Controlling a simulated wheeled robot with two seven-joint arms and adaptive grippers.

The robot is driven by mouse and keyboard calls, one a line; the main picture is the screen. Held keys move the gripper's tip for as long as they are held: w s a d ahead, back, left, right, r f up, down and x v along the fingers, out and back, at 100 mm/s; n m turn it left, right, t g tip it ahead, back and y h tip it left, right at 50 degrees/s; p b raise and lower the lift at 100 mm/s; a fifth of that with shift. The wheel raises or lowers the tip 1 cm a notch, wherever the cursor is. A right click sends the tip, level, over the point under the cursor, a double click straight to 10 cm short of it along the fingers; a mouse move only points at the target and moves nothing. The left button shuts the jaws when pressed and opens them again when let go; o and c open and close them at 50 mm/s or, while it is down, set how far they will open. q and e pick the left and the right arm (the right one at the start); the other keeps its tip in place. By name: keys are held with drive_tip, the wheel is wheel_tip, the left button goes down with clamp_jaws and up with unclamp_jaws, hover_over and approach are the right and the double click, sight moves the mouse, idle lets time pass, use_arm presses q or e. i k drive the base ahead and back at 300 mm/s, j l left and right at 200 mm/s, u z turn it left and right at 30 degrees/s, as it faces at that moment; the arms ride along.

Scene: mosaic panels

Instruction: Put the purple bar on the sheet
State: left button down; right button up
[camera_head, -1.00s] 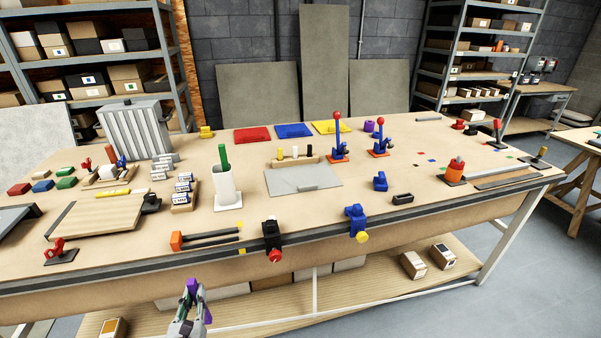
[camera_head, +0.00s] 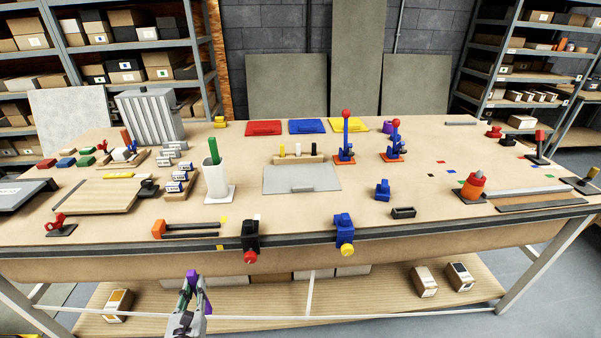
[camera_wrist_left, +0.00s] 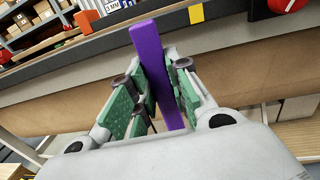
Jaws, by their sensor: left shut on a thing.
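My left gripper (camera_head: 194,279) is low in the head view, in front of the bench's front edge and below the tabletop. It is shut on the purple bar (camera_wrist_left: 149,50), which stands up between the green finger pads in the left wrist view. In the head view only a little purple of the bar (camera_head: 207,291) shows beside the fingers. The grey sheet (camera_head: 290,180) lies flat near the middle of the tabletop, well beyond the gripper, with a small grey piece at its front edge. My right gripper is not in view.
A black clamp with a red knob (camera_head: 250,240) and a blue clamp with a yellow knob (camera_head: 344,232) sit on the front edge. A white holder with a green bar (camera_head: 216,182) stands left of the sheet. A block with small pegs (camera_head: 298,160) stands behind it.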

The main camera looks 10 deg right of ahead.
sight(299, 171)
drive_tip(key=l+u, duration=0.3)
drive_tip(key=l, duration=0.5)
drive_tip(key=k+l+u, duration=0.15)
drive_tip(key=l+u, duration=0.15)
drive_tip(key=l, duration=0.5)
